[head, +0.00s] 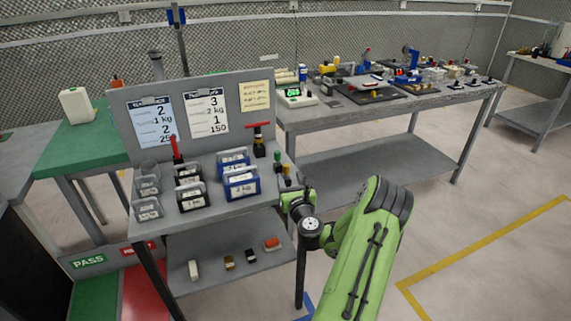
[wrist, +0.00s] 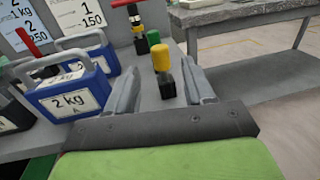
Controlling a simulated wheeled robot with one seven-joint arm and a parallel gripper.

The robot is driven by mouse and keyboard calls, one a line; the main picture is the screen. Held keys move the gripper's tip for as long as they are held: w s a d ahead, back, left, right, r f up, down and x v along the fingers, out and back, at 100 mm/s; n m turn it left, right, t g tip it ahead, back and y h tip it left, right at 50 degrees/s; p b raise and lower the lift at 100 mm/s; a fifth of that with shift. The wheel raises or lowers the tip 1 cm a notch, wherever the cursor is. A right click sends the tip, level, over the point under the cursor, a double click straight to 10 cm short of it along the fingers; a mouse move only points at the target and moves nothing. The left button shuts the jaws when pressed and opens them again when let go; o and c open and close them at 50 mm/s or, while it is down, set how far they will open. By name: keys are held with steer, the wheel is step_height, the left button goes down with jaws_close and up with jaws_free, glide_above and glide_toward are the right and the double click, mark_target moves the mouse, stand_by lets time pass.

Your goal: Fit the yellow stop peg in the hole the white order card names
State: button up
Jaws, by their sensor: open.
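The yellow stop peg (wrist: 161,58) stands upright with a dark square lower part on the grey bench, and it also shows in the head view (head: 287,170). My gripper (wrist: 160,68) is open, with one finger on either side of the peg and nothing visibly gripped. In the head view my gripper (head: 289,187) is at the bench's right edge. The white order card (head: 207,112) hangs on the back panel and reads 3, 1 kg, 1, 150; part of it shows in the wrist view (wrist: 82,16). I cannot make out any hole.
A green-topped peg (wrist: 153,38) stands just behind the yellow one. A blue 2 kg weight (wrist: 72,98) is left of my gripper. Several weights and clear containers (head: 148,186) fill the bench (head: 222,212). A bluish card (head: 154,121) hangs left of the white one.

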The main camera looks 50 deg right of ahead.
mark_target(287, 171)
steer(key=p+x, duration=0.1)
steer(key=x, duration=0.5)
steer(key=shift+f, duration=0.15)
steer(key=shift+c, duration=0.3)
jaws_close()
